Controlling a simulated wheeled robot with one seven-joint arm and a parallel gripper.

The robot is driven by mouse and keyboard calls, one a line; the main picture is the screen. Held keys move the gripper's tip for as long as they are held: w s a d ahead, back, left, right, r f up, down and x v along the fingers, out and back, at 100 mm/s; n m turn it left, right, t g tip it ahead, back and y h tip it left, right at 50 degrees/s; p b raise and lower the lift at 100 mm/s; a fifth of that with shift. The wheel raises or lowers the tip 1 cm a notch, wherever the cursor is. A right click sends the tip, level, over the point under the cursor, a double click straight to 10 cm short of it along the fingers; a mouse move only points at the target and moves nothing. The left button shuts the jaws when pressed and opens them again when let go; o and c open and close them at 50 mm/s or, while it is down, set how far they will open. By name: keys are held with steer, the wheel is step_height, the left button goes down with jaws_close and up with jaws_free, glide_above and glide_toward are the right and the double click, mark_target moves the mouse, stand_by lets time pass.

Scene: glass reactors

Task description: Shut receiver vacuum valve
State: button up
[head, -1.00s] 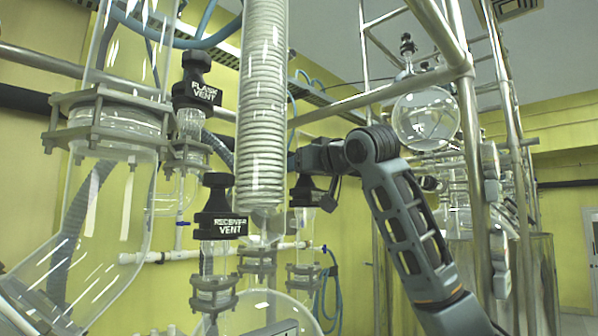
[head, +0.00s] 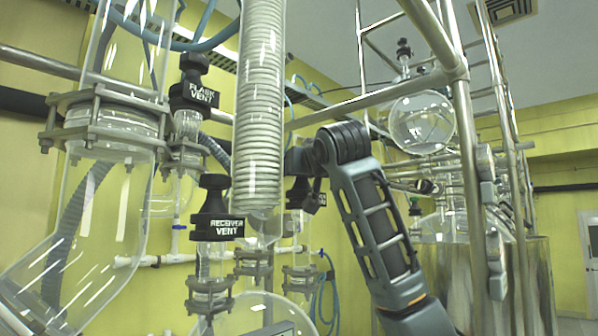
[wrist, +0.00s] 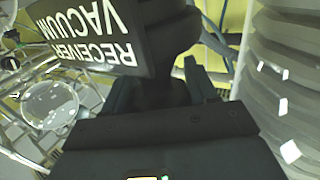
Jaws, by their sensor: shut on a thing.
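The receiver vacuum valve (wrist: 85,32) fills the top of the wrist view, a black body with white lettering "RECEIVER VACUUM" upside down. My gripper (wrist: 162,92) is closed around the valve's narrower black part, with one finger on each side. In the head view the valve (head: 299,194) shows as a dark shape right of the coiled condenser, above a clear glass neck. My arm reaches to it from the right. The fingers are hidden there behind the condenser and my wrist. I cannot tell the valve's setting.
The coiled glass condenser (head: 261,110) stands close by; its ribbed side also shows at the wrist view's right edge. The receiver vent (head: 216,210) and flask vent (head: 194,85) are to the left. Steel frame pipes (head: 462,130) rise on the right.

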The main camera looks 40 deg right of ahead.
steer(key=o, duration=1)
steer(key=shift+c, duration=0.2)
steer(key=b+v, duration=0.2)
steer(key=v, duration=0.5)
steer(key=shift+s+a, duration=0.25)
steer(key=shift+s, duration=0.05)
